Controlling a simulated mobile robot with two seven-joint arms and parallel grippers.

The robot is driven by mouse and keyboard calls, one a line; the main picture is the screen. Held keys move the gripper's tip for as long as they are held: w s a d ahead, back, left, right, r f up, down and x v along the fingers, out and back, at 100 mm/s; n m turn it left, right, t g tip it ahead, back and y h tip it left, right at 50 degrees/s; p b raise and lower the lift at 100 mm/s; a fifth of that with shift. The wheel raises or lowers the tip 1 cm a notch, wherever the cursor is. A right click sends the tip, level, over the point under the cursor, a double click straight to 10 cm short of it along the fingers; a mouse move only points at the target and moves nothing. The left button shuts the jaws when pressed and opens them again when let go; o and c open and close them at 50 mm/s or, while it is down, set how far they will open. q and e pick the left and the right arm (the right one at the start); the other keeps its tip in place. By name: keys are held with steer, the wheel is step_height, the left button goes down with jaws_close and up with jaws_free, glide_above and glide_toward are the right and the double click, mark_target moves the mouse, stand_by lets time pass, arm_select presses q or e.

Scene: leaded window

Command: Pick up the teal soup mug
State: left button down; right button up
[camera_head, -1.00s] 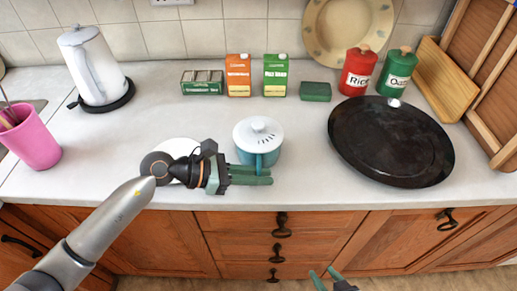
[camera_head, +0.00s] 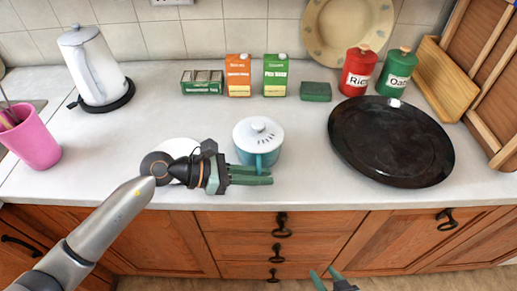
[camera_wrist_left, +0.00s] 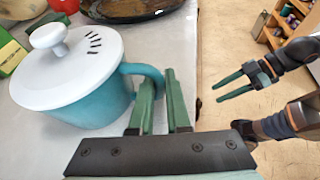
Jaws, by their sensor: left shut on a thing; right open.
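The teal soup mug (camera_head: 266,158) stands upright on the counter with a white knobbed lid (camera_head: 257,131) on it. In the left wrist view the mug (camera_wrist_left: 98,108) is on the left, with its handle (camera_wrist_left: 150,75) pointing to the right. My left gripper (camera_head: 268,175) is at the mug's front side, its green fingers shut on the handle. The fingers (camera_wrist_left: 158,98) show in the left wrist view, one on each side of the handle. My right gripper (camera_head: 326,278) is open and empty below the counter's front edge; it also shows in the left wrist view (camera_wrist_left: 232,88).
A black pan (camera_head: 390,142) lies right of the mug. A white plate (camera_head: 180,147) is partly hidden under my left wrist. Cartons (camera_head: 275,75), a green sponge (camera_head: 315,91) and canisters (camera_head: 358,72) stand behind. A kettle (camera_head: 93,68) and pink cup (camera_head: 33,138) are left.

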arm_select(q)
steer(key=shift+r, duration=0.15)
steer(key=shift+r, duration=0.1)
